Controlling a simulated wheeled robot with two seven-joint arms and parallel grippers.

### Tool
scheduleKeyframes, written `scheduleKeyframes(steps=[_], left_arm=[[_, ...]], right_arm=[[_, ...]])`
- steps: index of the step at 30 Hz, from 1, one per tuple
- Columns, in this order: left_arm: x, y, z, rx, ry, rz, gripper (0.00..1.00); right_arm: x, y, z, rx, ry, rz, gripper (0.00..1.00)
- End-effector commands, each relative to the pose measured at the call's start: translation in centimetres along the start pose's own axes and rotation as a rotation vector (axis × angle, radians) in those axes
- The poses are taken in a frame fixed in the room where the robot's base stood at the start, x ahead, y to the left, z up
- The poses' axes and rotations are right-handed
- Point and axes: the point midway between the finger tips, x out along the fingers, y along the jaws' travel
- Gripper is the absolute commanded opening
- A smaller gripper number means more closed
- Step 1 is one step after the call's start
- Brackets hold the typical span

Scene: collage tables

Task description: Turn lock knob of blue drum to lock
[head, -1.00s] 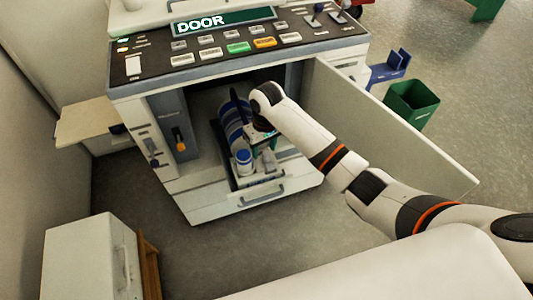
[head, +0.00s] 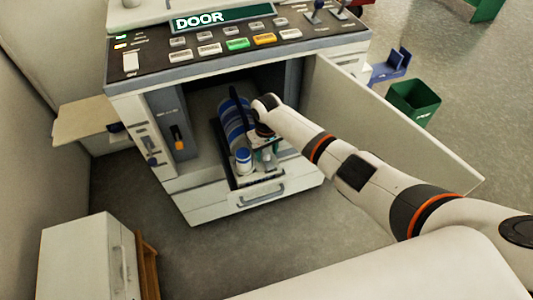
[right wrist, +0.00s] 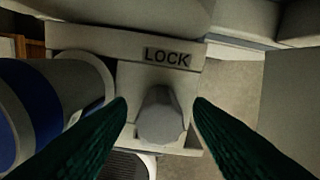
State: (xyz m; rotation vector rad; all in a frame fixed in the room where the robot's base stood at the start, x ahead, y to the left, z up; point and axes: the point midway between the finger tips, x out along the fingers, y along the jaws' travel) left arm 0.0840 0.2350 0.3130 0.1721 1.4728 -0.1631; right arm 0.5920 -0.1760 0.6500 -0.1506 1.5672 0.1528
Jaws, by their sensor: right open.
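The blue drum (head: 232,118) lies inside the open machine, on a pulled-out tray. Its blue and white side also shows at the left of the right wrist view (right wrist: 42,112). The grey lock knob (right wrist: 160,117) stands out below a plate marked LOCK (right wrist: 167,57). My right gripper (right wrist: 160,108) is open, with one dark green finger on each side of the knob. The fingers look apart from the knob. In the head view my right gripper (head: 266,152) is at the front of the tray beside the drum, partly hidden by its wrist. My left gripper is not in view.
The machine's door (head: 390,125) stands open on the right, close to my right arm. A control panel (head: 235,45) is above the opening. A small blue and white cylinder (head: 243,161) stands at the tray's front. A green bin (head: 413,103) is on the floor at right.

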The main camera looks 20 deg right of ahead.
Motion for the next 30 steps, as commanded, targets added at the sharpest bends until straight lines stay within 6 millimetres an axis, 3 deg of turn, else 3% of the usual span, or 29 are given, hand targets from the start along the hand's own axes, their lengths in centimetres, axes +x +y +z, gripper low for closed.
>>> scheduleKeyframes(steps=[11,20,30], left_arm=[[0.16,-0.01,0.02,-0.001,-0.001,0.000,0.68],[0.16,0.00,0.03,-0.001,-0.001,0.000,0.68],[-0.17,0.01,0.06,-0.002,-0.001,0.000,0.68]], right_arm=[[0.69,0.01,0.04,0.000,-0.002,0.000,0.47],[0.68,0.00,0.03,0.000,-0.001,0.000,0.03],[0.66,0.00,0.00,0.031,0.000,0.000,0.03]])
